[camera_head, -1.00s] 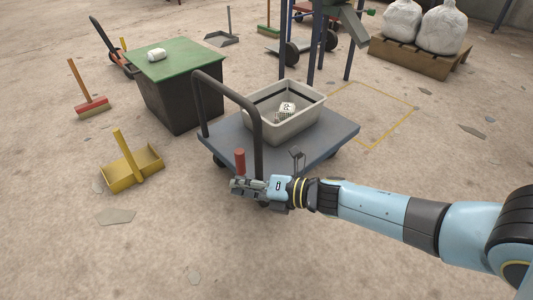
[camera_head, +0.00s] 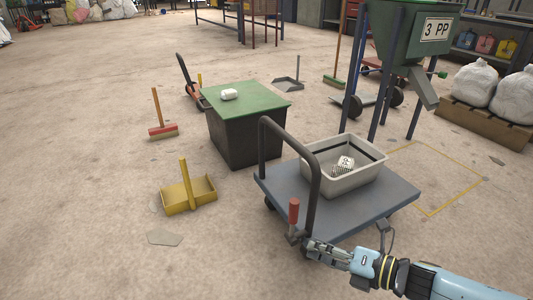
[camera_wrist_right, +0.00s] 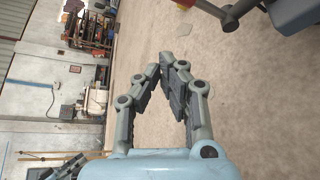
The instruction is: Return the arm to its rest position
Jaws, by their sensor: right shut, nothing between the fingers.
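My right arm (camera_head: 450,284) reaches in from the lower right in the head view. Its gripper (camera_head: 312,248) is by the front corner of the blue-grey cart, near the red-handled lever (camera_head: 294,211). In the right wrist view the two fingers (camera_wrist_right: 168,62) come together at their tips with nothing between them, over bare floor. Whether the gripper touches the cart or lever I cannot tell.
The cart (camera_head: 395,192) has a dark push handle (camera_head: 317,178) and carries a grey bin (camera_head: 348,185) with a white patterned item (camera_head: 344,163). A green-lidded box (camera_head: 246,103), yellow dustpan (camera_head: 190,192) and hopper (camera_head: 402,35) stand around. Floor at lower left is free.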

